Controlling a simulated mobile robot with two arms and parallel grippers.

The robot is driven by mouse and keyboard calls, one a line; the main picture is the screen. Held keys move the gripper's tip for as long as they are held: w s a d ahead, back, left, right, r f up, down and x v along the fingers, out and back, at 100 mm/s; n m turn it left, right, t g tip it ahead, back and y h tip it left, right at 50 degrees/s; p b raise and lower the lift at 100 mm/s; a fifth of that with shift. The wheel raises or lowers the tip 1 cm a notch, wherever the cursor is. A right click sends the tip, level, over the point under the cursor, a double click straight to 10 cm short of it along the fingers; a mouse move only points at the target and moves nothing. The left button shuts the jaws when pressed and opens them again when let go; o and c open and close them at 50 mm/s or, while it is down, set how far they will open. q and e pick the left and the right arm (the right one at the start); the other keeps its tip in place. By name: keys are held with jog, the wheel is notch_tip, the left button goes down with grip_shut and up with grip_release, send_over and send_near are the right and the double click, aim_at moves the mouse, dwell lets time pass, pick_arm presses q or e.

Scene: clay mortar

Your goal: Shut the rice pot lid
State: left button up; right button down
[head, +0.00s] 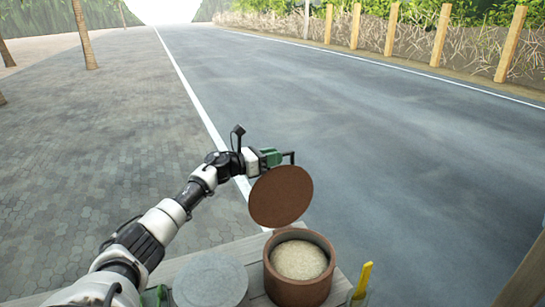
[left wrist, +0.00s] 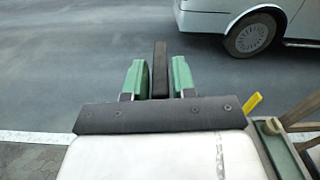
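The rice pot (head: 298,285) is a round reddish-brown clay pot on a wooden surface, with pale rice (head: 300,260) inside. Its brown disc lid (head: 281,196) stands steeply tilted above the far side of the rim, so the mouth is uncovered. Whether a hinge joins lid and pot I cannot tell. My left gripper (head: 277,157) is at the lid's upper edge. In the left wrist view its green fingers (left wrist: 160,80) sit closely on both sides of a dark upright bar (left wrist: 160,62), which looks like the lid's handle. My right gripper is not in view.
A round grey disc (head: 210,281) lies left of the pot. A yellow stick (head: 363,279) stands upright at its right. The wooden surface (head: 243,246) ends just behind the pot. Beyond is open road (head: 400,170). A white vehicle (left wrist: 220,16) shows in the left wrist view.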

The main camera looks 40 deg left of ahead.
pick_arm(q)
grip_shut()
jog(key=shift+s+d, duration=0.2)
jog(key=shift+d, duration=0.15)
jog(key=s+d+f+m+b, duration=0.1)
jog(key=s+d+m+b, duration=0.1)
jog(key=d, duration=0.4)
jog(key=s+d+f+m+b, duration=0.2)
jog(key=s+d+m+b, duration=0.1)
jog(key=d, duration=0.4)
jog(key=shift+s+m, duration=0.9)
jog(key=shift+m, duration=0.2)
jog(key=shift+o, duration=1.8)
grip_release()
jog(key=shift+b, duration=0.3)
